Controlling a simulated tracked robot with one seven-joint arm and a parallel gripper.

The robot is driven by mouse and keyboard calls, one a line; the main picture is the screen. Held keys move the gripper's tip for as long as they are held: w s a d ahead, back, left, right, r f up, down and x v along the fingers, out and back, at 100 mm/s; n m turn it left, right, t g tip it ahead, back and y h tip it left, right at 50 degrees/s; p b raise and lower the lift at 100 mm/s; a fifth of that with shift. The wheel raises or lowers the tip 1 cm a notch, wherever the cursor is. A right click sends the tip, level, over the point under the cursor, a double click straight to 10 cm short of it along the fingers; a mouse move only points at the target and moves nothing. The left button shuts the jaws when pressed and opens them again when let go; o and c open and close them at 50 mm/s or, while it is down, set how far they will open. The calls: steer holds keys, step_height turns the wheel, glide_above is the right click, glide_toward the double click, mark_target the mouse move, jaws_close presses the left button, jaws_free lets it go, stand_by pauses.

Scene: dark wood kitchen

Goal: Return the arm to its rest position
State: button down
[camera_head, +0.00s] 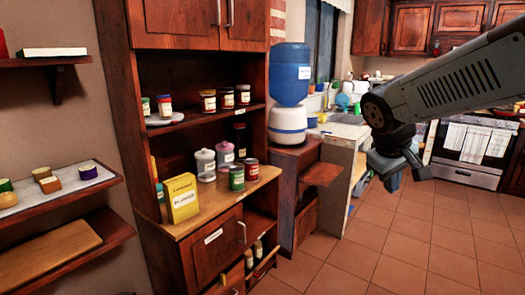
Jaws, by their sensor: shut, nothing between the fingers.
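My arm reaches in from the right edge of the head view, its grey link sloping down to the left. My gripper (399,169) hangs at its end in the air, above the tiled floor and in front of the sink counter. It is shut and I see nothing held in it. The fingertips are small and dark in this view. It is apart from the cabinet and the water dispenser.
A dark wood hutch (195,30) holds jars, cans and a yellow box (182,198). A blue water dispenser (290,75) stands on a small cabinet. Wall shelves (60,215) are at left, an oven (470,150) at back right. The tiled floor (400,250) is clear.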

steer(key=s+a+r+m+t+y, duration=0.1)
steer(key=s+a+m+y, duration=0.2)
steer(key=s, duration=0.7)
steer(key=shift+s+a+r+m+t+y, duration=0.15)
steer(key=shift+s+a+m+t+y, duration=0.2)
steer(key=shift+a, duration=0.85)
